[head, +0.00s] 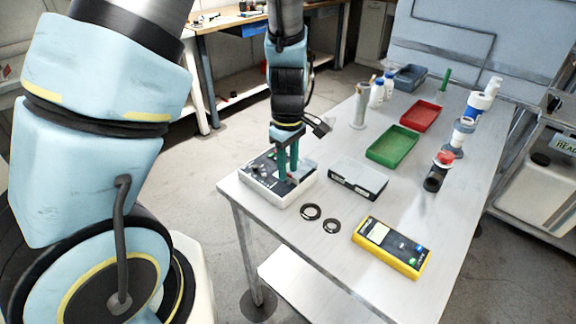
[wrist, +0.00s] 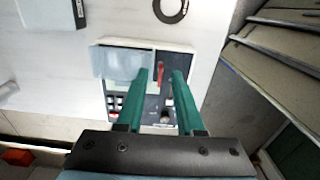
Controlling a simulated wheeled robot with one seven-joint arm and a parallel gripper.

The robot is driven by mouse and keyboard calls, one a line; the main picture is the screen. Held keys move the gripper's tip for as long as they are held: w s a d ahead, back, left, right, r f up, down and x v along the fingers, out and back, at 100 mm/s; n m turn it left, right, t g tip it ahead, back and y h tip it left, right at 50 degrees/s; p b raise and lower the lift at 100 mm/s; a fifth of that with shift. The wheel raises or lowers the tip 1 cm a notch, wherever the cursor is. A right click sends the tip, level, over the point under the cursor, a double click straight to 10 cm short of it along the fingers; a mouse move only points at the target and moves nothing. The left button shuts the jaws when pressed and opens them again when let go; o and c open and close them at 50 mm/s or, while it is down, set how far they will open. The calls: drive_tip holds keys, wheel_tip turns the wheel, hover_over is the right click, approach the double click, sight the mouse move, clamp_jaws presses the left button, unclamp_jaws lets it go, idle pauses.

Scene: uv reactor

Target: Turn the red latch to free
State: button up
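The UV reactor (head: 262,181) is a white box with a dark control panel at the near left corner of the table. In the wrist view its panel (wrist: 152,107) shows switches, a knob and a pale, see-through cover (wrist: 118,64). The red latch (wrist: 161,72) is a thin red bar beside that cover. My gripper (head: 287,180) points down over the reactor. In the wrist view its green fingers (wrist: 161,75) are apart, with the latch showing in the gap between their tips. I cannot tell how far above the latch the tips are, and no contact shows.
A grey case (head: 358,179) stands right of the reactor. Two black rings (head: 321,218) and a yellow meter (head: 391,247) lie nearer the front. Green (head: 393,146) and red (head: 419,115) trays and several bottles stand farther back. Bare tabletop lies between them.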

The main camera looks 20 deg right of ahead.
sight(288, 173)
wheel_tip(288, 173, up, 11)
drive_tip(key=b, duration=0.1)
idle(0.3)
drive_tip(key=shift+f, duration=0.15)
drive_tip(key=w+a+m+t, duration=0.1)
drive_tip(key=a+m, duration=0.6)
drive_tip(key=a, duration=1.8)
drive_tip(key=shift+t+b, duration=0.3)
drive_tip(key=shift+o, duration=0.3)
drive_tip(key=shift+a, duration=0.1)
